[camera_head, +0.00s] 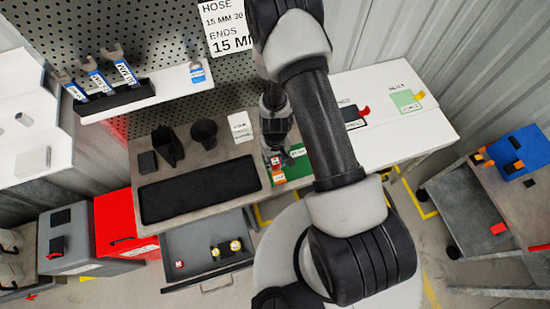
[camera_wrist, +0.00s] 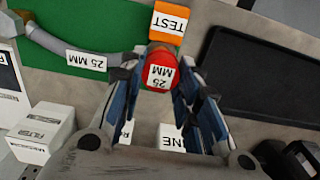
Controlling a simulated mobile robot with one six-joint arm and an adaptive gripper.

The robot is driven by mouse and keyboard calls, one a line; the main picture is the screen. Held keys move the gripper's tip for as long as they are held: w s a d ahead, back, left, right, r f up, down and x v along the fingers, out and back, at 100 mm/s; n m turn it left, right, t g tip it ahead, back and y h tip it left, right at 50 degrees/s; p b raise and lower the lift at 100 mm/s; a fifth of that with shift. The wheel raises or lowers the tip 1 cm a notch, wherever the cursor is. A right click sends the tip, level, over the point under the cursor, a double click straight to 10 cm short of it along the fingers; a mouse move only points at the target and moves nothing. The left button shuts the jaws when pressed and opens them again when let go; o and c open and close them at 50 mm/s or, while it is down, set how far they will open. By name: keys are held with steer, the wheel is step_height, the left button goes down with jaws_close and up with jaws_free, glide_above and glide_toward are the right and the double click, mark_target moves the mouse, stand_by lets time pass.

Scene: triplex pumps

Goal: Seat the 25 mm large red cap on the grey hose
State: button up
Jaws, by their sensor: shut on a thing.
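The large red cap (camera_wrist: 160,76), with a white 25 MM label facing the wrist camera, sits between my gripper's fingertips. My gripper (camera_wrist: 160,82) is shut on it. The grey hose (camera_wrist: 50,42) curves over the green mat (camera_wrist: 100,22) at upper left and carries a white 25 MM label. The hose's right end reaches close to the cap and left fingertip; I cannot tell whether cap and hose touch. In the head view, my gripper (camera_head: 276,158) is over the mat (camera_head: 297,167), and the cap shows only as a small red patch.
An orange TEST block (camera_wrist: 169,22) is just beyond the cap. A black tray (camera_wrist: 265,80) lies to the right. A white labelled box (camera_wrist: 42,133) is at lower left. In the head view, an open drawer (camera_head: 205,245) sits below the bench, and a pegboard shelf (camera_head: 150,95) stands behind.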

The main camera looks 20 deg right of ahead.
mark_target(275, 161)
steer(key=shift+f+b, duration=1.55)
steer(key=shift+f, duration=0.05)
steer(key=o, duration=0.8)
steer(key=shift+r, duration=0.1)
step_height(275, 161, up, 12)
stand_by(0.6)
